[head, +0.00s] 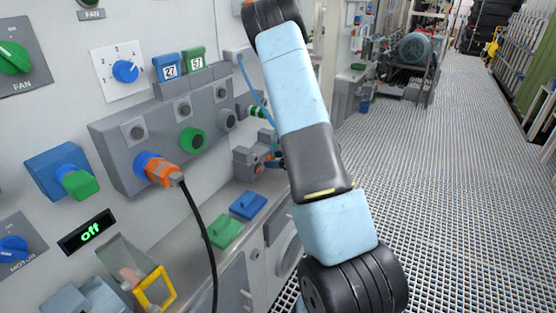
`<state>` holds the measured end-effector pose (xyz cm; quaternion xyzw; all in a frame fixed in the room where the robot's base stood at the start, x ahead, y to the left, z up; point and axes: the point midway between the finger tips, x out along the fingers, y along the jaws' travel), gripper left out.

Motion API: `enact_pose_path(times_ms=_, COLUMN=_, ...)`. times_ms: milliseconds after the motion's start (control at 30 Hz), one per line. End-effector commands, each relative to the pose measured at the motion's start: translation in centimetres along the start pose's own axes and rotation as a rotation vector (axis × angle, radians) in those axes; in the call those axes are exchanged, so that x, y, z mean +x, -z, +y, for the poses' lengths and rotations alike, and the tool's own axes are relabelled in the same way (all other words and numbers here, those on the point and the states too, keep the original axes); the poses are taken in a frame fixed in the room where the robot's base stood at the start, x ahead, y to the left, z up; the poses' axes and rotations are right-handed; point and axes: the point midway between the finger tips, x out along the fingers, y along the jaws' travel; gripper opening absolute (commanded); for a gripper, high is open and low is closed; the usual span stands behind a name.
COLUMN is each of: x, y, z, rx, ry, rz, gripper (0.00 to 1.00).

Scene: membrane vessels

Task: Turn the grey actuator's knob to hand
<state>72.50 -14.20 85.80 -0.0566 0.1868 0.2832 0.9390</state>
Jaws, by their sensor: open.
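A grey block-shaped device (246,163) sits on the ledge right of the socket panel, partly hidden behind my arm. It looks like the grey actuator, but I cannot be sure. Small blue and orange parts (268,152) show at its right side. I cannot make out its knob or any "hand" marking. My arm runs from the top middle to the bottom middle of the head view, in front of the aisle and the panel's right end. My gripper does not show.
A grey socket panel (165,105) holds an orange plug (158,171) with a hanging black cable (204,235). Green (224,233) and blue (249,205) blocks lie on the ledge. A display (87,232) reads "off". The grated floor (450,180) at right is clear.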

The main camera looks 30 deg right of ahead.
Motion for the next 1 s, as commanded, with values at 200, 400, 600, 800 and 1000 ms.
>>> enact_pose_path(times_ms=200, x=-0.02, y=0.01, z=-0.01, rx=0.0, ry=0.0, rz=0.0, gripper=0.67)
enact_pose_path(times_ms=400, x=-0.04, y=0.02, z=-0.01, rx=0.0, ry=0.0, rz=0.0, gripper=0.48)
enact_pose_path(times_ms=600, x=-0.06, y=0.02, z=-0.06, rx=0.0, ry=0.001, rz=0.0, gripper=0.29)
enact_pose_path(times_ms=800, x=-0.37, y=0.15, z=-0.61, rx=-0.001, ry=0.004, rz=0.0, gripper=0.14)
enact_pose_path(times_ms=1000, x=-0.29, y=0.05, z=-0.35, rx=-0.02, ry=0.016, rz=0.0, gripper=0.14)
